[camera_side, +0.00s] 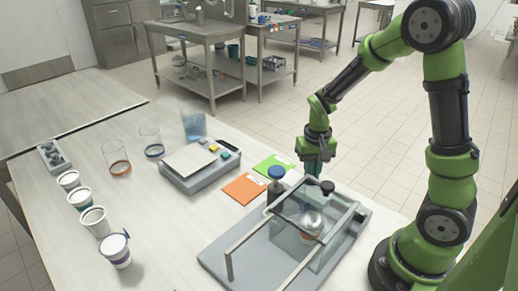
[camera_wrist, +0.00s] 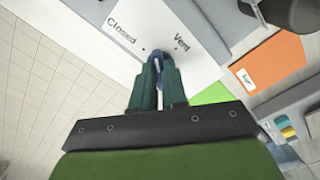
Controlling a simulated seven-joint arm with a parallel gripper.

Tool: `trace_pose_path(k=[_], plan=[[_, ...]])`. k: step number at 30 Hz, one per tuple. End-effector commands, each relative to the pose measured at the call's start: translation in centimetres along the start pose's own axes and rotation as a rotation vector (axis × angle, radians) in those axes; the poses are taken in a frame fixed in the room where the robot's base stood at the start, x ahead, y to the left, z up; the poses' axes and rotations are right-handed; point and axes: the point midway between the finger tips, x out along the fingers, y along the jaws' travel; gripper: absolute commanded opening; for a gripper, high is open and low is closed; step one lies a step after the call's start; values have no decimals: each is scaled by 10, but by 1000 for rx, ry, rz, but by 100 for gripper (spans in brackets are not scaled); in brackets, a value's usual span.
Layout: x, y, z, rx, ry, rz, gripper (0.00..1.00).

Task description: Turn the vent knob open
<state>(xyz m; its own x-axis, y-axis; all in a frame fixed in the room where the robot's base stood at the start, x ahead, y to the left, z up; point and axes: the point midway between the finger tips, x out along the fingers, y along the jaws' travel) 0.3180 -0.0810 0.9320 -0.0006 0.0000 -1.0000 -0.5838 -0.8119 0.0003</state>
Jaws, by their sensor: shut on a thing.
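In the wrist view, a blue vent knob (camera_wrist: 158,61) sits on a pale panel (camera_wrist: 172,32). The word "Closed" is printed to the knob's left and "Vent" to its right. My gripper (camera_wrist: 158,80) has its green fingers shut on the knob, which shows between and just beyond the fingertips. The fingers hide part of the knob, so I cannot tell exactly which way it points. In the side view, my gripper (camera_side: 313,168) points down behind the glass-sided frame (camera_side: 292,232), and the knob is hidden there.
An orange card (camera_side: 244,188) and a green card (camera_side: 273,164) lie left of my gripper. A scale (camera_side: 190,160), beakers (camera_side: 115,158) and several cups (camera_side: 95,220) are farther left.

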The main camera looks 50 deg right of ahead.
Motion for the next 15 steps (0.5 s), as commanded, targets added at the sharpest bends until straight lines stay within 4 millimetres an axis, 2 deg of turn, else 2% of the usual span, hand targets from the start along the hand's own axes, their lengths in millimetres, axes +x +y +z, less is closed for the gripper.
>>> trace_pose_path(k=[15], plan=[[-1, 0, -1, 493, 1, -2, 0]])
